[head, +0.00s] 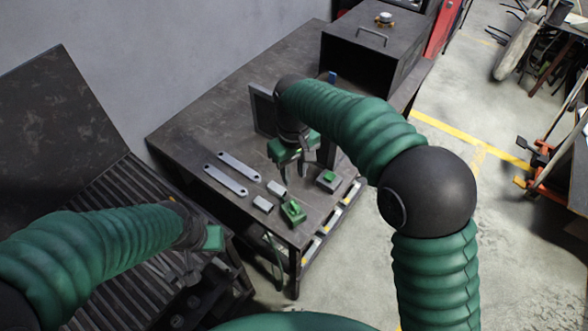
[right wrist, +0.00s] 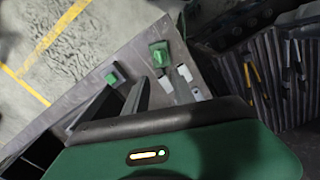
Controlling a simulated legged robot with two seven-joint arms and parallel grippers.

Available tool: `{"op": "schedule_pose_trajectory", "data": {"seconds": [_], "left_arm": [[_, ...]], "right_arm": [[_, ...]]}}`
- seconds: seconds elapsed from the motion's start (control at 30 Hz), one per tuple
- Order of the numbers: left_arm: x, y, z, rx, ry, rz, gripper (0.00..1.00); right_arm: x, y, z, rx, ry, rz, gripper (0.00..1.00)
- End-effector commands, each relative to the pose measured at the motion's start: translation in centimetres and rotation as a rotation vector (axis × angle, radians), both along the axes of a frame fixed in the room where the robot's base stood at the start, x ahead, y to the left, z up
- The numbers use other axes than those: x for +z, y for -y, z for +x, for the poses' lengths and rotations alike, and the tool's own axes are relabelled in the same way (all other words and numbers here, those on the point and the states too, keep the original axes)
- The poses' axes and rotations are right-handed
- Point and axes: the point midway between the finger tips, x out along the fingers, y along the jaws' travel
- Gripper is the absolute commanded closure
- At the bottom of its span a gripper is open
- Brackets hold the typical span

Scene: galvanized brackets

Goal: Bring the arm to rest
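My right gripper (head: 293,170) hangs over the dark workbench (head: 190,125), pointing down. Its two fingers are apart with nothing between them; they also show apart in the right wrist view (right wrist: 118,105). Two flat galvanized brackets (head: 225,180) (head: 234,166) lie side by side to its left. Two small pale grey blocks (head: 263,204) (head: 277,189) and a green fixture (head: 293,211) lie below it in the picture. My left gripper (head: 190,270) is low over the slatted surface at the left; its dark fingers are hard to make out.
A grey block with a green top (head: 328,181) sits near the bench's right edge. A dark box with a handle (head: 372,55) stands at the back. A slatted dark rack (head: 125,190) is at the left. Open floor with yellow lines (head: 465,125) lies at the right.

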Motion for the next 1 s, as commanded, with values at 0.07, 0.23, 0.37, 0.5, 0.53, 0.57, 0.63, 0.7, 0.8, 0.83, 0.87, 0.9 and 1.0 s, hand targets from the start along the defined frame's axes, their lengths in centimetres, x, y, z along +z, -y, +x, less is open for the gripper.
{"op": "schedule_pose_trajectory", "data": {"seconds": [0.07, 0.23, 0.37, 0.5, 0.53, 0.57, 0.63, 0.7, 0.8, 0.83, 0.87, 0.9, 1.0], "left_arm": [[-0.1, 0.0, 0.0, 0.000, 0.000, 0.000, 0.64], [0.0, 0.0, 0.0, 0.000, 0.000, 0.000, 0.64], [0.0, 0.0, 0.0, 0.000, 0.000, 0.000, 0.64], [0.0, 0.0, 0.0, 0.000, 0.000, 0.000, 0.64], [0.0, 0.0, 0.0, 0.000, 0.000, 0.000, 0.64], [0.0, 0.0, 0.0, 0.000, 0.000, 0.000, 0.64], [0.0, 0.0, 0.0, 0.000, 0.000, 0.000, 0.64], [0.0, 0.0, 0.0, 0.000, 0.000, 0.000, 0.64], [0.0, 0.0, 0.0, 0.000, 0.000, 0.000, 0.64], [0.0, 0.0, 0.0, 0.000, 0.000, 0.000, 0.64], [0.0, 0.0, 0.0, 0.000, 0.000, 0.000, 0.64], [0.0, 0.0, 0.0, 0.000, 0.000, 0.000, 0.64], [0.0, 0.0, 0.0, 0.000, 0.000, 0.000, 0.64]], "right_arm": [[0.9, 0.0, 0.0, 0.000, 0.002, 0.001, 0.69], [1.3, 0.0, 0.0, 0.000, -0.001, -0.001, 0.69], [1.3, 0.0, 0.0, 0.000, -0.001, -0.001, 0.69], [1.3, 0.0, 0.0, 0.000, -0.001, -0.001, 0.69], [1.3, 0.0, 0.0, 0.000, -0.001, -0.001, 0.69], [1.3, 0.0, 0.0, 0.000, 0.000, 0.000, 0.69], [1.2, 0.6, -0.2, -0.014, 0.005, 0.001, 0.69], [0.7, 2.3, -0.7, -0.052, 0.019, 0.003, 0.69], [-0.6, 6.8, -2.7, -0.156, 0.061, 0.014, 0.69], [-1.0, 8.3, -3.6, -0.197, 0.077, 0.020, 0.69], [-1.6, 9.9, -4.7, -0.238, 0.093, 0.025, 0.69], [-2.3, 11.9, -6.2, -0.295, 0.116, 0.033, 0.69], [-4.1, 16.1, -10.5, -0.428, 0.166, 0.049, 0.69]]}}
